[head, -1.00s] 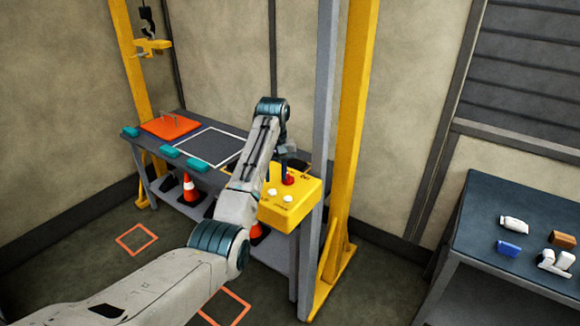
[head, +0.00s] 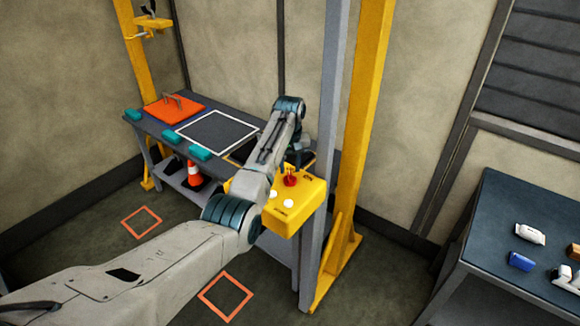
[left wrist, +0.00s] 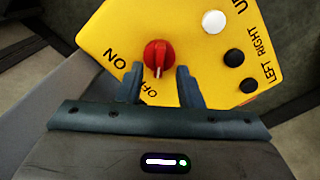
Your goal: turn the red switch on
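The red switch (head: 290,180) is a round knob on a yellow control box (head: 306,200). In the left wrist view the knob (left wrist: 158,55) shows a pale pointer line aimed down toward the OFF label, with ON to its left. My left gripper (left wrist: 160,82) is open, its two dark fingers pointing at the box on either side of the knob's lower end. I see a gap between fingers and knob; contact cannot be told. In the head view my left gripper (head: 293,166) is mostly hidden by its own arm. My right gripper is not in view.
White and black buttons (left wrist: 213,21) sit right of the knob. A grey post (head: 318,130) and a yellow gantry leg (head: 362,120) stand just right of the box. A workbench (head: 165,128) with an orange plate (head: 175,108) lies behind. Another table (head: 490,215) stands right.

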